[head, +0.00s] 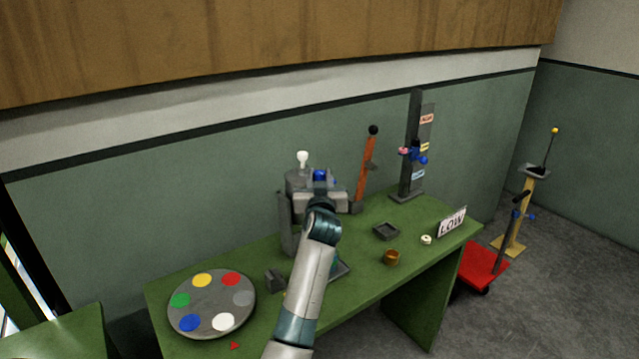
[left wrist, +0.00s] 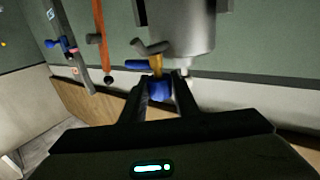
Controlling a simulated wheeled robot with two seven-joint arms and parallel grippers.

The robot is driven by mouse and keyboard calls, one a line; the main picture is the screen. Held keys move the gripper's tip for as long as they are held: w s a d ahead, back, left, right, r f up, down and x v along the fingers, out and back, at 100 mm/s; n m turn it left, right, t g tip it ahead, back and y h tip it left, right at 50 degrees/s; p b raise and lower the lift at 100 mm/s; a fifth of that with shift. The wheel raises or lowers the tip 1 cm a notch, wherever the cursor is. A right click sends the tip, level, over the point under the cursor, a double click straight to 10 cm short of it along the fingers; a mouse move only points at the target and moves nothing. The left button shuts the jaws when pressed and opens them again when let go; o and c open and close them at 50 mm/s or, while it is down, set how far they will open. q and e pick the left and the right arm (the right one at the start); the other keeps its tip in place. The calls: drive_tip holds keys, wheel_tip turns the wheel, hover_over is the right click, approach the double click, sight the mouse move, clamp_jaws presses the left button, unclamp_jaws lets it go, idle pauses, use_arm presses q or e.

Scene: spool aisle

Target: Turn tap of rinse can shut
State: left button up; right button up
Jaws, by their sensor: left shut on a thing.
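The rinse can (head: 288,222) is a grey can standing on the green table, partly hidden behind my left arm. It also shows in the left wrist view (left wrist: 185,28), turned upside down. Its tap (left wrist: 157,66) has a yellow stem with blue parts beside a grey spout. A blue part (head: 320,175) shows by the can top in the head view. My left gripper (left wrist: 158,88) is shut on the blue end of the tap, its fingers on either side. In the head view my left gripper (head: 322,190) is at the can, fingers mostly hidden. My right gripper is not in view.
A round palette (head: 210,328) with colour spots lies front left on the green table. An orange lever (head: 365,165) and a grey post (head: 412,150) stand behind. A red cart (head: 480,268) stands beyond.

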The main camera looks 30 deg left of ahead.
use_arm(q)
drive_tip(key=shift+r, duration=0.2)
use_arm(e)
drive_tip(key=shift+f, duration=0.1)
use_arm(q)
drive_tip(key=o, duration=1.1)
drive_tip(key=shift+c, duration=0.2)
drive_tip(key=shift+f, duration=0.1)
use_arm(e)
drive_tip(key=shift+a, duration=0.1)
use_arm(q)
drive_tip(key=shift+s+d+f+b, duration=0.1)
drive_tip(key=shift+s+d+b, duration=0.25)
drive_tip(key=shift+s, duration=0.2)
drive_tip(key=b+v, duration=0.4)
drive_tip(key=v, duration=1.2)
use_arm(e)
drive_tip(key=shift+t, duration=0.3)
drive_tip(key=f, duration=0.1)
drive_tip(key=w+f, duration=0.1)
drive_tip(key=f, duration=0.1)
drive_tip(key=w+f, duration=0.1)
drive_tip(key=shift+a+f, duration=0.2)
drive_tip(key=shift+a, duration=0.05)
use_arm(q)
drive_tip(key=shift+w+d, duration=0.1)
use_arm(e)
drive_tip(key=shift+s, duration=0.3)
